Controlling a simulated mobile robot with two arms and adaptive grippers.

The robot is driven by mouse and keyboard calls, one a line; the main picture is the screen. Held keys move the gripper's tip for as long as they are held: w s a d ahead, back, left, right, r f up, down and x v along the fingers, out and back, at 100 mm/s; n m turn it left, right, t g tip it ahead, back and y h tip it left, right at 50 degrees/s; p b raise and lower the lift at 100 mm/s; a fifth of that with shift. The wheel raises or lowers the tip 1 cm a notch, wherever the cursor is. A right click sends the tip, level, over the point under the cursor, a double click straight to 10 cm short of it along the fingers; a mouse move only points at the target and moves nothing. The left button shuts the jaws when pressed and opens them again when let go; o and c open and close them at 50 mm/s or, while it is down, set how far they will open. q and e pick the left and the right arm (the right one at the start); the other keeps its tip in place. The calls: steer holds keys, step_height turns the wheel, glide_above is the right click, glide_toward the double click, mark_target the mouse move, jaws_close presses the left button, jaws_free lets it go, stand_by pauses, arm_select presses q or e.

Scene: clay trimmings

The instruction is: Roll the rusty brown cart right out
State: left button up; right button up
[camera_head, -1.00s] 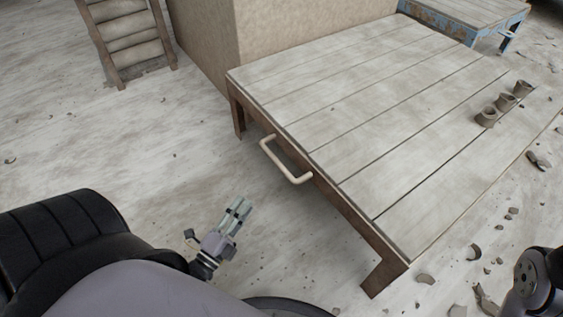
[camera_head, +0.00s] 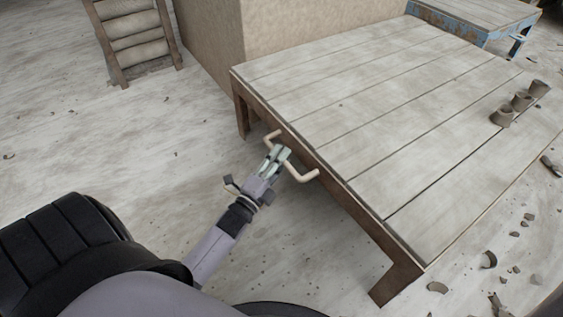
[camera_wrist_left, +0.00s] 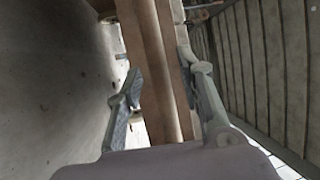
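The rusty brown cart has a low brown frame (camera_head: 352,212) and a top of pale planks (camera_head: 350,110). A beige bar handle (camera_head: 304,175) stands out from its near left side. In the head view my left gripper (camera_head: 276,154) is at the middle of this handle, its fingers hiding part of the bar. In the left wrist view the fingers are spread, with a long brown bar (camera_wrist_left: 150,60) running between them. I cannot tell whether either finger touches it. My right gripper is out of view.
Several small clay pots (camera_head: 502,116) stand on the cart's far right part. A large beige block (camera_head: 210,45) stands behind the cart, and a blue-framed table (camera_head: 460,32) at the back right. Clay scraps (camera_head: 489,260) lie at right. The floor (camera_head: 90,140) at left is mostly clear.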

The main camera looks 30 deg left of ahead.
arm_select(q)
steer(key=shift+w+r, duration=0.1)
steer(key=shift+w, duration=0.25)
steer(key=shift+c, duration=0.5)
jaws_close()
